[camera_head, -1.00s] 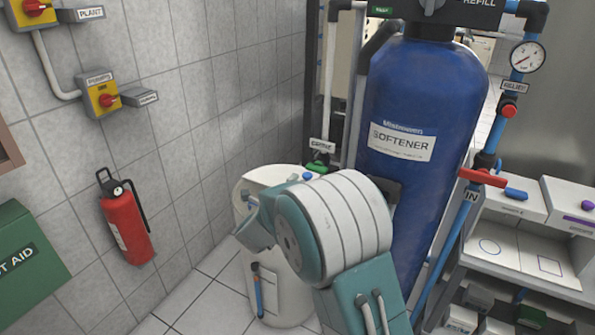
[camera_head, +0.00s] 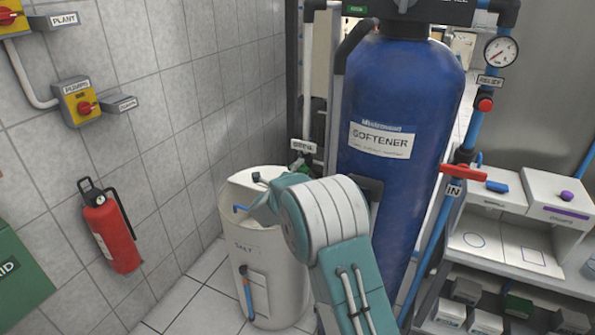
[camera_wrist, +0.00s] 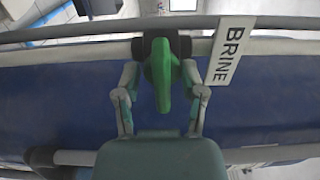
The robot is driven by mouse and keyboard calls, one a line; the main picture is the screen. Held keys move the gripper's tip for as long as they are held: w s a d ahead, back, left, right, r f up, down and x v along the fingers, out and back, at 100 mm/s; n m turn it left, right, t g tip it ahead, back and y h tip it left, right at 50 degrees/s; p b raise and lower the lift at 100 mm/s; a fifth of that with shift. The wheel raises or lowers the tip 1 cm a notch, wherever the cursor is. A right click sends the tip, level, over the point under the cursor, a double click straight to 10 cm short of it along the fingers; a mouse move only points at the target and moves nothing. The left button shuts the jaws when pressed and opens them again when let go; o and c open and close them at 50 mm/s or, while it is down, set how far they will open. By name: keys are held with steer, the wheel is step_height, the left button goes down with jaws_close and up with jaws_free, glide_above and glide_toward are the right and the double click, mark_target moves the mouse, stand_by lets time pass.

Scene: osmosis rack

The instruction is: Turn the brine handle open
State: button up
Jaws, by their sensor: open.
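The green brine handle (camera_wrist: 163,80) shows in the wrist view on a grey pipe, its lever pointing toward my palm. A white BRINE label (camera_wrist: 231,52) is just right of it. My gripper (camera_wrist: 160,88) is open, with one finger on each side of the lever; I see gaps and cannot make out contact. In the head view, the BRINE label (camera_head: 303,146) is on the pipe left of the blue softener tank, with a little of the green handle (camera_head: 302,166) below it. My arm hides the gripper there.
The blue softener tank (camera_head: 400,100) stands close beside the handle. A white salt tub (camera_head: 262,270) stands below, near my arm. A red IN handle (camera_head: 463,173) is on the blue pipe at right. A fire extinguisher (camera_head: 110,230) hangs on the left wall.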

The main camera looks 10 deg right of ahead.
steer(key=shift+d, duration=0.3)
steer(key=c, duration=0.3)
steer(key=shift+a, duration=0.3)
jaws_close()
steer(key=shift+a, duration=0.25)
